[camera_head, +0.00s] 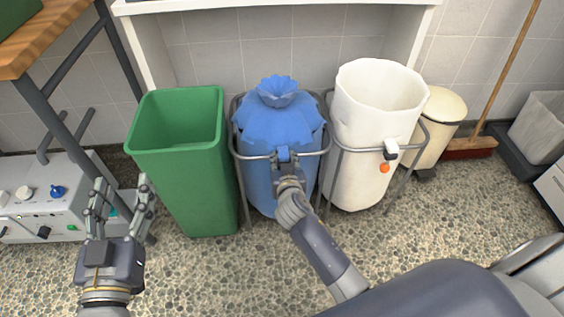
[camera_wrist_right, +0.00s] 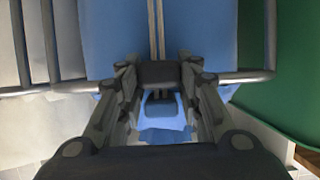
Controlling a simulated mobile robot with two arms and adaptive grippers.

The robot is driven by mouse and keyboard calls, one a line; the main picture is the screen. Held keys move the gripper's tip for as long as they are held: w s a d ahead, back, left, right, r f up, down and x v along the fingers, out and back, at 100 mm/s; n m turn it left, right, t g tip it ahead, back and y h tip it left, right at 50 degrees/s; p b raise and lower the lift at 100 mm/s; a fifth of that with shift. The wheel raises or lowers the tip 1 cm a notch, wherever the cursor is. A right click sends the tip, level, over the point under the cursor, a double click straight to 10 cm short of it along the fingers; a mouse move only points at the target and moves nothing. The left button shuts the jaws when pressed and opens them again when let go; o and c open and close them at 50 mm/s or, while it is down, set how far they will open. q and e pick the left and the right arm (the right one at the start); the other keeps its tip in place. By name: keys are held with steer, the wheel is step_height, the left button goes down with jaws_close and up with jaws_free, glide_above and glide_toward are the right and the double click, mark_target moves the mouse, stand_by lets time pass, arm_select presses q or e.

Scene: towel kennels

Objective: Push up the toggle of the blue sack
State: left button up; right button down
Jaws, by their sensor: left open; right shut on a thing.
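The blue sack (camera_head: 290,121) hangs in a grey metal frame in the middle of the head view, its top gathered into a ruffled neck (camera_head: 278,91). Its toggle (camera_head: 284,153) sits at the front rim, mostly hidden by my right gripper (camera_head: 287,168). In the right wrist view, a dark toggle block (camera_wrist_right: 160,75) lies between the fingers of my right gripper (camera_wrist_right: 160,88), with pale cords running from it along the blue cloth. My right gripper is shut on the toggle.
A green bin (camera_head: 187,185) stands left of the blue sack. A cream bin (camera_head: 440,120), a broom (camera_head: 468,147) and a control box (camera_head: 45,205) stand farther out.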

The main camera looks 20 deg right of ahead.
steer(key=shift+r, duration=0.1)
steer(key=c, duration=1.1)
jaws_free()
steer(key=shift+v, duration=5.95)
